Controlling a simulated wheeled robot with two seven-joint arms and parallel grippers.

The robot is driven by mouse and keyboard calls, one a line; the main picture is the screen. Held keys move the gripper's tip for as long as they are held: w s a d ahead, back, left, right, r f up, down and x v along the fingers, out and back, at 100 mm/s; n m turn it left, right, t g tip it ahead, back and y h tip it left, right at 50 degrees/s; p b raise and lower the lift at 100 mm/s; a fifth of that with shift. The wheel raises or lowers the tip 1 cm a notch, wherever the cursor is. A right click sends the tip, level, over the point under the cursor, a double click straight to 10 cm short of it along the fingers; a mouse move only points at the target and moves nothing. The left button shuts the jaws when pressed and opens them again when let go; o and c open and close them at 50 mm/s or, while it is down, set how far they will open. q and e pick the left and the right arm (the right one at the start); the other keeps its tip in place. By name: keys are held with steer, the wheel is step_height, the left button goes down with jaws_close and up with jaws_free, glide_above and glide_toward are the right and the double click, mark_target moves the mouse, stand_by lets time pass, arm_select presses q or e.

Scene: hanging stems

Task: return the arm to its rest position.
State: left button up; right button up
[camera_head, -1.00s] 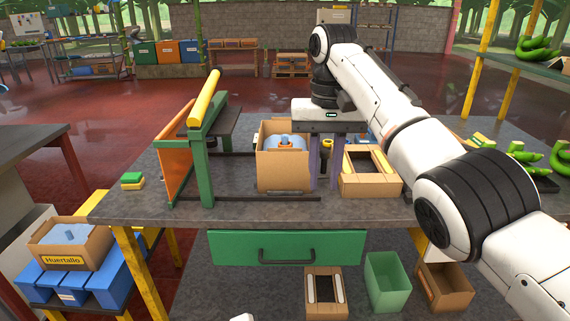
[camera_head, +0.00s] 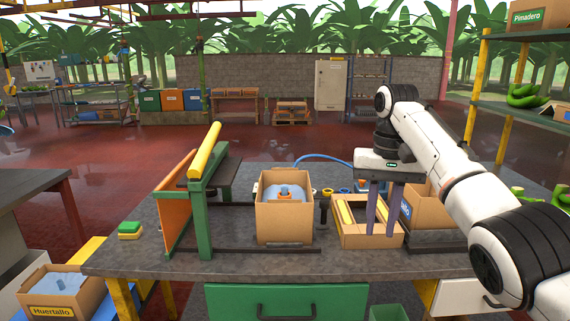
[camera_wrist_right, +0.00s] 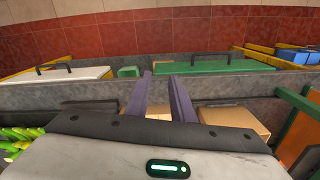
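My right arm (camera_head: 440,145) is white with black joints and reaches in from the right in the head view. The open cardboard box (camera_head: 284,222) with a blue lining and an orange-topped thing inside stands on the grey bench (camera_head: 130,262), left of the gripper. My left gripper is in neither view.
A green frame with a yellow roller (camera_head: 205,150) stands left of the box. Another cardboard box (camera_head: 428,207) is close behind the right gripper. A shelf with a yellow post (camera_head: 481,90) rises at the right. The bench's front left is mostly clear.

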steer(key=s+d+m, duration=0.2)
steer(key=s+d, duration=0.1)
steer(key=d, duration=0.8)
steer(key=s+d+m, duration=0.2)
steer(key=d+m, duration=0.1)
steer(key=d, duration=0.9)
steer(key=s+d+m, duration=0.2)
steer(key=s+d, duration=0.1)
steer(key=d, duration=0.8)
step_height(320, 180, down, 25)
steer(key=w+d+n+t+h, duration=0.2)
steer(key=d+n+h, duration=0.1)
steer(key=n+h, duration=0.2)
steer(key=s+a+f+n+t+y, duration=0.15)
steer(key=s+a+f+n, duration=0.25)
steer(key=s+a+f, duration=0.4)
steer(key=s+a+f+n+t+y, duration=0.1)
steer(key=s+a+f+n+t, duration=0.3)
steer(key=f, duration=0.6)
steer(key=s+a+n+y, duration=0.3)
steer(key=s+a+y, duration=0.1)
steer(key=s+a, duration=1.25)
steer(key=a+m+t, duration=0.1)
steer(key=a+m, duration=0.3)
steer(key=a, duration=0.7)
steer(key=shift+r+m+y, duration=0.3)
steer(key=shift+y, duration=0.15)
